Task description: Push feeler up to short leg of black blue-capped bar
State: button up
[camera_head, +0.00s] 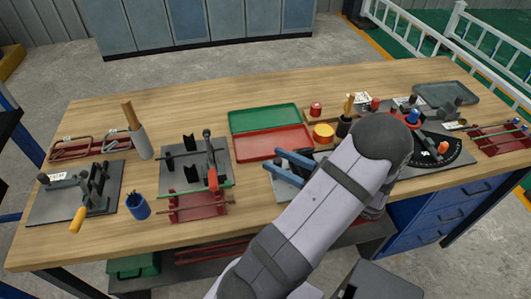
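A black semicircular plate with pale tick marks (452,158) lies at the right of the bench, partly behind my arm. A blue cap (412,117) stands upright at its left side, beside the arm's elbow; the bar and short leg under it cannot be made out. An orange knob (443,147) sits on the plate; whether it belongs to the feeler cannot be told. My gripper (272,160) has two blue fingers apart, pointing left over a grey plate at the bench middle, well left of the black plate. Nothing shows between the fingers.
A green tray (263,118) and a red tray (272,142) lie just behind my gripper. A yellow round tin (323,132) and a dark cup with a brush (344,127) stand near my arm. A red rack (500,140) stands at the far right. The bench's back strip is mostly clear.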

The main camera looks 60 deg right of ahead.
jog(key=shift+w+p, duration=0.45)
jog(key=shift+w, duration=1.8)
jog(key=shift+c, duration=0.5)
